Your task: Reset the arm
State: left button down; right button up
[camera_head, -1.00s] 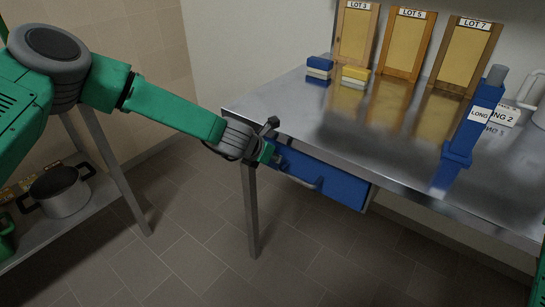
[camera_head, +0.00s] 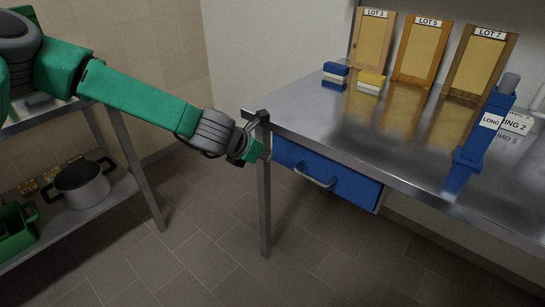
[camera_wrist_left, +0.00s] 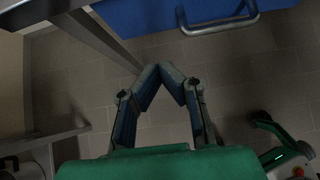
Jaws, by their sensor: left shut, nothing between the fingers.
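My left arm comes in from the left in the head view, and its gripper (camera_head: 262,155) is by the table's front left corner, close to the table leg. In the left wrist view the two fingers of the left gripper (camera_wrist_left: 165,72) meet at their tips, with nothing between them. Beyond them are the floor and the blue drawer (camera_wrist_left: 190,15) with its metal handle. In the head view the blue drawer (camera_head: 340,184) is under the table top and looks closed, to the right of the gripper. My right gripper is in neither view.
At left, a shelf holds a pot (camera_head: 84,188) and a green container (camera_head: 14,228). The floor (camera_head: 210,235) between is clear.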

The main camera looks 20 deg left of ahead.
pick_arm(q)
jog(key=s+d+f+m+g+y, duration=0.1)
jog(key=s+d+f+m+g, duration=0.1)
jog(key=s+f+m, duration=0.8)
jog(key=s+d+f+m+g, duration=0.1)
jog(key=s+f+m+g, duration=0.2)
jog(key=s+f+m, duration=0.65)
jog(key=s+a+m+g+y, duration=0.1)
jog(key=s+a+m, duration=0.3)
jog(key=s, duration=0.6)
jog(key=s+a+m+g+y, duration=0.1)
jog(key=s+a+m, duration=0.3)
jog(key=s+m, duration=0.5)
jog(key=shift+s+a+g, duration=0.2)
jog(key=shift+s+g, duration=0.2)
jog(key=shift+s, duration=0.05)
